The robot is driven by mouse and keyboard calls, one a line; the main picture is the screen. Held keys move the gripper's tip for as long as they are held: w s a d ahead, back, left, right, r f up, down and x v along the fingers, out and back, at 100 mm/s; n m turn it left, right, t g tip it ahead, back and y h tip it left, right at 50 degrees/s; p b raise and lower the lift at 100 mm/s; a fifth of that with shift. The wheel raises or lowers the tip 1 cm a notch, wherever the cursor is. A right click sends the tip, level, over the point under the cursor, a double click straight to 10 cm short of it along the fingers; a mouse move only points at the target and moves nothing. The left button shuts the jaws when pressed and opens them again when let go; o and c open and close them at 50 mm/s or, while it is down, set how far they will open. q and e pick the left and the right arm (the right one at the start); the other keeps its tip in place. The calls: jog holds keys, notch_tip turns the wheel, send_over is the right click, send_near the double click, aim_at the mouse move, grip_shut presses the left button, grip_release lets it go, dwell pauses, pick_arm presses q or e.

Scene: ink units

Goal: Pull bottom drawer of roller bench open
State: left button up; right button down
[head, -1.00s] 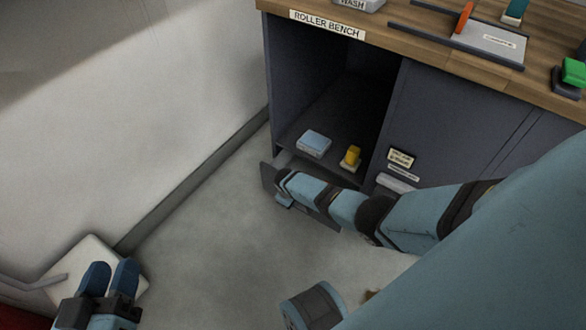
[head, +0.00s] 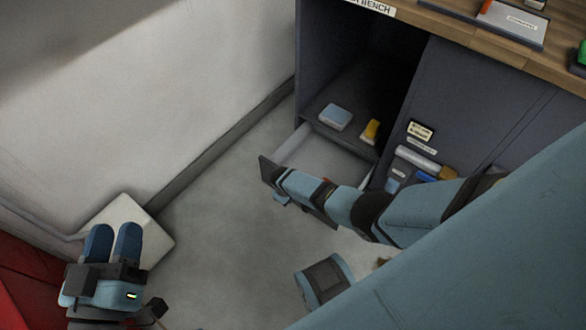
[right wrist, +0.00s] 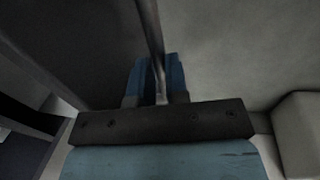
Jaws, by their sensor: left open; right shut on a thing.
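The roller bench (head: 460,90) is a dark cabinet with a wooden top. Its bottom drawer (head: 332,157) stands partly out, with its pale inside showing between the cabinet and the dark front panel. My right arm crosses in front of the drawer in the head view and hides much of that panel. In the right wrist view my right gripper (right wrist: 157,78) is shut on the drawer handle (right wrist: 158,50), a thin bar running between its blue fingers. My left gripper (head: 113,243) is open and empty at the lower left, away from the bench.
A light blue box (head: 335,117) and a yellow item (head: 371,130) sit on the open shelf above the drawer. A white roll (head: 417,157) shows to the right. A white wall bounds the left. A pale square pad (head: 155,238) lies behind my left gripper. Floor left of the drawer is clear.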

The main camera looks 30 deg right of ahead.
pick_arm(q)
jog(key=shift+s+f, duration=0.15)
pick_arm(e)
jog(key=shift+s+a, duration=0.15)
jog(key=shift+a, duration=0.1)
jog(key=c, duration=1.2)
grip_release()
pick_arm(q)
jog(key=shift+a, duration=0.1)
pick_arm(e)
jog(key=shift+o, duration=0.4)
pick_arm(q)
jog(key=shift+w+r, duration=0.2)
jog(key=s+a+f+g+y+p, duration=0.1)
jog(key=a+f+g+y+p, duration=0.2)
jog(key=f+p, duration=0.3)
jog(key=a+y+p, duration=0.1)
jog(key=p, duration=0.2)
jog(key=shift+s+a+f+n, duration=0.15)
jog(key=shift+s+a+n, duration=0.15)
jog(key=shift+s, duration=0.05)
pick_arm(e)
notch_tip(320, 180, up, 14)
jog(key=s+a, duration=0.1)
jog(key=a, duration=0.1)
jog(key=shift+a+f, duration=0.2)
